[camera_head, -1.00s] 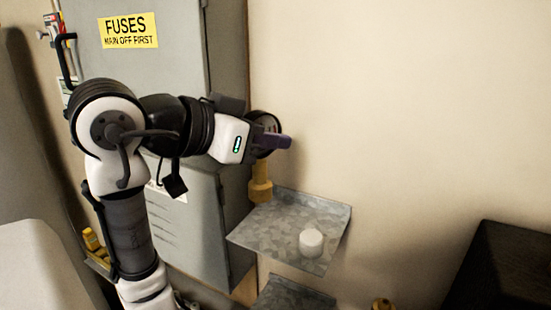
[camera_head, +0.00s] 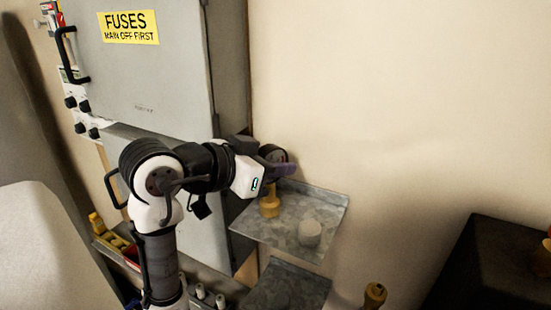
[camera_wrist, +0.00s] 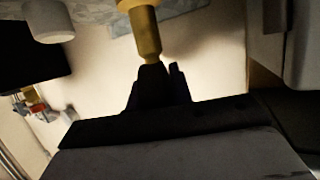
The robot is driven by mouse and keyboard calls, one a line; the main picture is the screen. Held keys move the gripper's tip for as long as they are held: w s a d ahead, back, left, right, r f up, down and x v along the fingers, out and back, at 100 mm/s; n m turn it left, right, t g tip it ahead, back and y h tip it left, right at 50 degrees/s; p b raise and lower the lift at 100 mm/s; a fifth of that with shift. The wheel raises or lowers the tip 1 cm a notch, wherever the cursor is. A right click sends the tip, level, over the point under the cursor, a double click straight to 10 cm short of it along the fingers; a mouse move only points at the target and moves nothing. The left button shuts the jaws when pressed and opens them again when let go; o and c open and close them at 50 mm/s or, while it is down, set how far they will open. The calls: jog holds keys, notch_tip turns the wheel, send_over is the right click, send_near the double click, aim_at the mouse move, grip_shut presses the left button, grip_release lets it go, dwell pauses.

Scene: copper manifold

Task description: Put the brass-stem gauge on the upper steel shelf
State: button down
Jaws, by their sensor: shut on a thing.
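The upper steel shelf (camera_head: 275,232) is a grey galvanised plate on the wall. The stem's lower end appears over the shelf's back left part; I cannot tell whether it touches.
A lower steel shelf (camera_head: 288,291) is beneath. A grey fuse cabinet (camera_head: 165,80) stands close on the left. A dark box (camera_head: 480,265) is at the right.

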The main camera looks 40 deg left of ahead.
jog(key=shift+f, duration=0.15)
jog(key=shift+f, duration=0.1)
jog(key=c, duration=1.3)
grip_release()
jog(key=shift+o, duration=0.2)
jog(key=shift+r, duration=0.2)
jog(key=b+v, duration=0.4)
jog(key=v, duration=0.8)
